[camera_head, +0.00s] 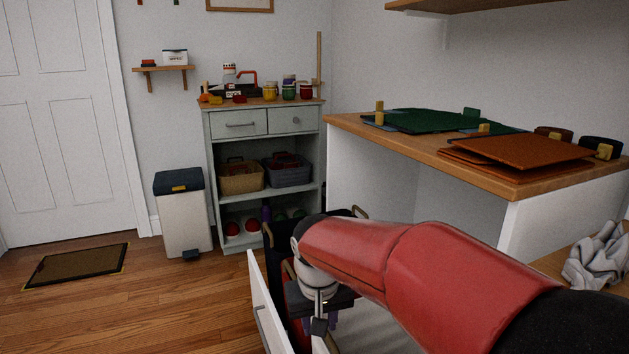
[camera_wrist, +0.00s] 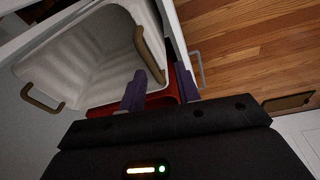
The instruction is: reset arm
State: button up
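My red arm reaches forward in the head view, its end pointing down into or just over an open white drawer (camera_head: 262,309). My gripper (camera_head: 320,322) is partly hidden there by my wrist. In the wrist view my gripper (camera_wrist: 160,82) has two purple fingers standing apart, with nothing visibly held between them. The tip of the left finger is close to a tan handle (camera_wrist: 151,57) of a white bin (camera_wrist: 85,50); whether they touch I cannot tell. A red surface (camera_wrist: 160,100) shows behind the fingers.
A counter (camera_head: 345,122) with green and brown folders stands right of the drawer. White gloves (camera_head: 597,256) lie at the right. A grey cabinet (camera_head: 213,190) and a trash bin (camera_head: 183,222) stand behind. The wooden floor at left is mostly clear around a doormat (camera_head: 77,266).

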jog(key=s+d+r+m+t+p, duration=0.1)
jog(key=s+d+r, duration=0.1)
jog(key=s+d, duration=0.5)
jog(key=s+d+r+m+t+p, duration=0.1)
jog(key=s+d+r+t, duration=0.1)
jog(key=s+d, duration=0.5)
jog(key=s+r, duration=0.1)
jog(key=s, duration=0.3)
jog(key=shift+s+d+r+m+p, duration=0.25)
jog(key=shift+s+r+m+p, duration=0.05)
jog(key=shift+s+r+p, duration=0.05)
dwell(3.6)
